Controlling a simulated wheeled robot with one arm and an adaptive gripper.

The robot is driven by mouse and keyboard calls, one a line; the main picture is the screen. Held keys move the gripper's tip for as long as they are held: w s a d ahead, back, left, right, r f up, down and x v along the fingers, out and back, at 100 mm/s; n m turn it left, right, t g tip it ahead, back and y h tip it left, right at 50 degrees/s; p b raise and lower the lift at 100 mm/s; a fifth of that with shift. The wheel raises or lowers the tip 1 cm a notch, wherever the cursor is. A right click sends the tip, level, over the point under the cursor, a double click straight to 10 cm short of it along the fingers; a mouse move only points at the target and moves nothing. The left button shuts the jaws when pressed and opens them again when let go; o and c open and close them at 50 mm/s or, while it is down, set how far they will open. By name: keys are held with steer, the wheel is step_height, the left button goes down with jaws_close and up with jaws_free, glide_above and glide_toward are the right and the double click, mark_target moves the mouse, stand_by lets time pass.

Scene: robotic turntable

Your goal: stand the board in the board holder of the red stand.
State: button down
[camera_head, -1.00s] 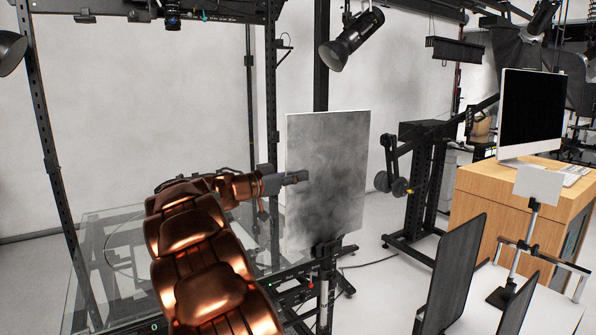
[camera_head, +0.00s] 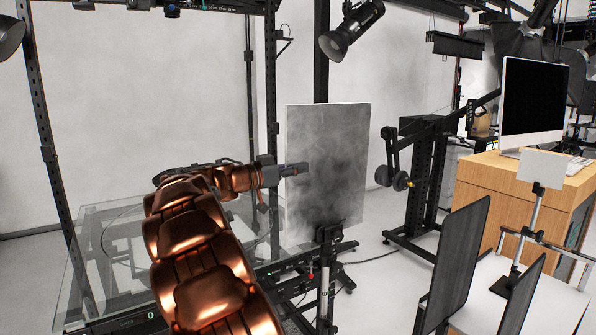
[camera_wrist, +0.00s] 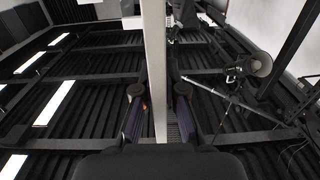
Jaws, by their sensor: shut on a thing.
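The board (camera_head: 325,150) is a large, thin, upright panel with a mottled grey face and a pale edge. My gripper (camera_head: 289,171) is shut on its left edge, at about mid-height. In the wrist view the board's pale edge (camera_wrist: 154,50) runs between the two fingers of my gripper (camera_wrist: 159,92). A black clamp-like holder (camera_head: 328,233) on a stand with a silver post (camera_head: 323,290) and a red knob (camera_head: 311,276) is at the board's lower edge. The holder overlaps the board in the picture; I cannot tell whether the board sits in it.
A glass-topped table (camera_head: 100,240) stands at left. A black rig (camera_head: 425,180) is right of the board. Dark panels (camera_head: 460,260) and a small white card on a stand (camera_head: 541,168) are at lower right, before a wooden desk with a monitor (camera_head: 533,100). A lamp (camera_head: 350,30) hangs above.

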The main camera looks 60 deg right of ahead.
steer(key=c, duration=1.2)
jaws_free()
steer(key=shift+w+a, duration=0.1)
steer(key=v, duration=1.1)
steer(key=shift+w+a, duration=0.1)
steer(key=shift+a, duration=0.25)
steer(key=shift+a, duration=0.1)
